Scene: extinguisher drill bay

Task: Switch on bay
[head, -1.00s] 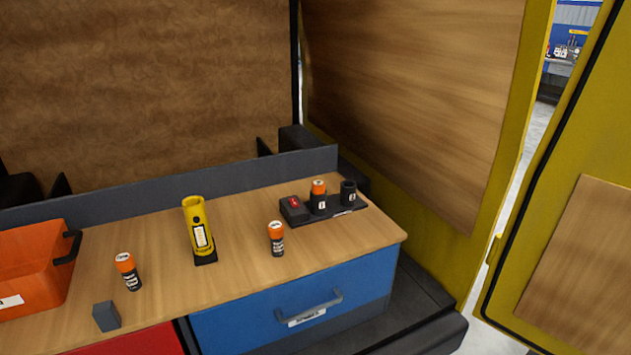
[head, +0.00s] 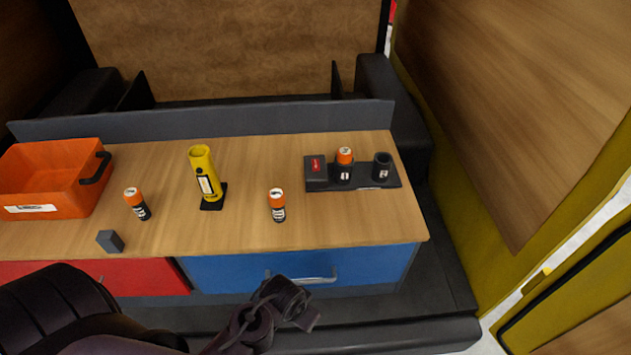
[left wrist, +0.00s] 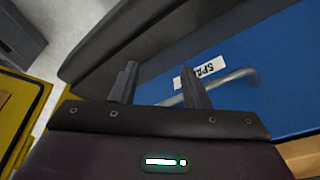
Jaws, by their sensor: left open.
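A black charger base (head: 350,186) sits at the right of the wooden bench, with a box bearing a red switch (head: 316,165) at its left end. An orange-topped battery (head: 344,158) stands in its left socket; the right socket (head: 381,165) looks empty. A yellow flashlight body (head: 204,170) stands upright in a dark base. Two loose orange-and-black batteries stand apart, one right (head: 277,204) and one left (head: 136,202). My left gripper (head: 298,308) is open before the blue drawer; its handle (left wrist: 235,77) shows beside one fingertip in the left wrist view.
The blue drawer (head: 230,272) and red drawer (head: 150,277) are shut. An orange bin (head: 45,180) and a small grey block (head: 110,241) are at the left. A low grey wall (head: 220,120) runs behind the bench. A yellow-framed door panel (head: 520,110) stands right.

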